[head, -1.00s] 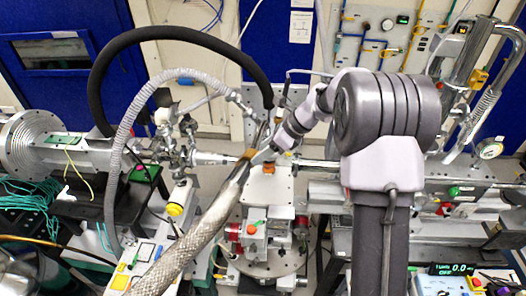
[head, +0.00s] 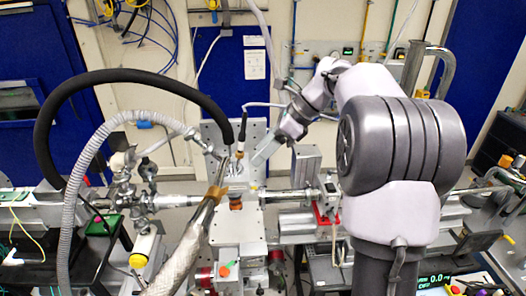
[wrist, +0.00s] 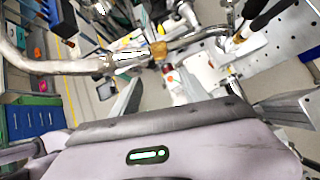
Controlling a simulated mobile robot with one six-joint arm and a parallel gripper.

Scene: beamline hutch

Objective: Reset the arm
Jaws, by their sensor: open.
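My arm reaches in from the right in the head view, bent at a large grey joint. My gripper (head: 264,153) is above and a little right of the sample stage (head: 237,238), with its pale fingers pointing down and left. An orange-brown part (head: 235,201) sits on the stage below the gripper. The gripper appears apart from the stage, though the exact gap cannot be told.
A thick black hose (head: 140,75) arches at the left beside a grey corrugated hose (head: 73,215). A braided metal hose (head: 185,250) rises beside the stage. A metal beam pipe (head: 290,197) crosses behind. A blue door (head: 222,85) stands at the back.

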